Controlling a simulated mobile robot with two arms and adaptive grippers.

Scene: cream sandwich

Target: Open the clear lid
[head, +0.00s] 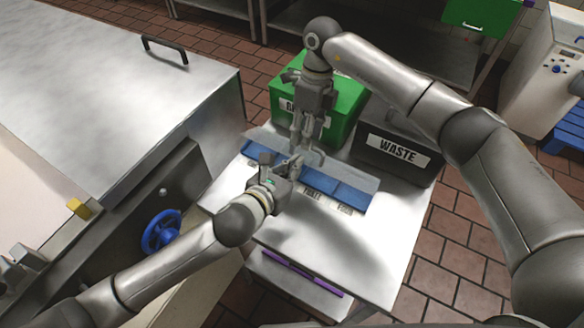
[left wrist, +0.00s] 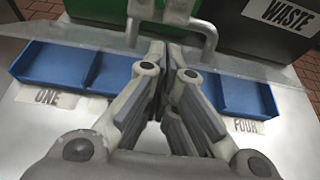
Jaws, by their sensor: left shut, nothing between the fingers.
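The clear lid (head: 357,178) is a see-through strip along the far side of a row of blue compartments (head: 347,197) on the metal table. It also shows in the left wrist view (left wrist: 245,68). How far it is raised is hard to tell. My left gripper (head: 296,163) is shut and empty at the middle of the row, by the lid; its fingers (left wrist: 170,48) hide the middle compartments in the left wrist view. My right gripper (head: 307,145) points down just beyond it, fingers apart, close to the lid. Whether it touches the lid is unclear.
A green bin (head: 345,103) and a black bin marked WASTE (head: 400,172) stand just behind the compartments. Labels ONE (left wrist: 47,96) and FOUR (left wrist: 245,125) lie in front of the row. The table's near part (head: 335,245) is clear. A large metal unit (head: 110,80) stands at left.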

